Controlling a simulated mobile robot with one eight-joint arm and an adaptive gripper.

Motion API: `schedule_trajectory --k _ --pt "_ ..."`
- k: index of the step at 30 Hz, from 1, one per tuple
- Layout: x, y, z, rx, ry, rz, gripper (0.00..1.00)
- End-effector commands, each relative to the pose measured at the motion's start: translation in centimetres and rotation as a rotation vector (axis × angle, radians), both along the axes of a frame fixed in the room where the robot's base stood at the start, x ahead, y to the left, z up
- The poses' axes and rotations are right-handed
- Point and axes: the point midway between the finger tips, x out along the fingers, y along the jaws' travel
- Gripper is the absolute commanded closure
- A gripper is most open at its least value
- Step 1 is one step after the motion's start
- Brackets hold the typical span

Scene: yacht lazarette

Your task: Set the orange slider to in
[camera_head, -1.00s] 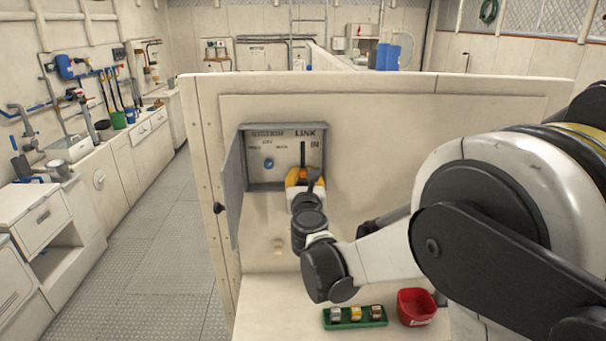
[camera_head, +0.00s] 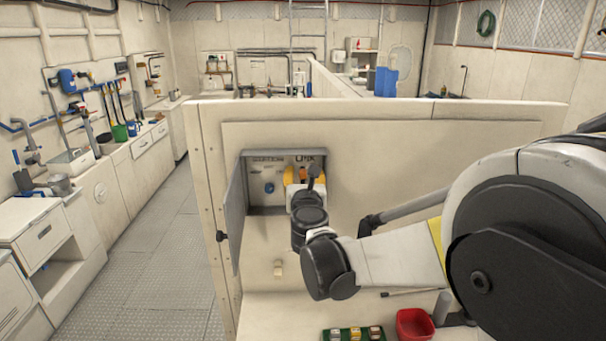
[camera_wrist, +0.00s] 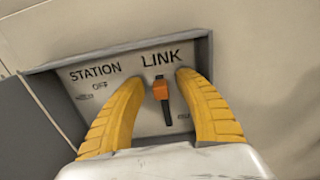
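The orange slider (camera_wrist: 160,90) is a small block near the top of a dark slot under the word LINK in the wrist view. The slot runs downward from it, with a small unreadable label to its right. My gripper (camera_wrist: 159,77) is open, with one yellow finger on each side of the slider and visible gaps between. Whether the tips reach the slider's depth I cannot tell. In the head view my gripper (camera_head: 297,177) is inside the open grey box (camera_head: 247,165) and hides the slider.
A STATION label (camera_wrist: 95,72) with OFF below it is left of LINK. A blue knob (camera_head: 269,187) sits there in the head view. The box door (camera_head: 235,215) hangs open at left. A red bin (camera_head: 414,325) and a green tray (camera_head: 330,334) are below.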

Motion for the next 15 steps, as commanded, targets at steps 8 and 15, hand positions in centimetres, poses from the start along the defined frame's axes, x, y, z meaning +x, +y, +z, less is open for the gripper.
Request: schedule_trajectory --k 8,15 --pt "-0.4 0.0 0.0 0.001 0.000 0.000 0.60" --pt "-4.7 0.2 0.0 0.001 0.000 0.002 0.60"
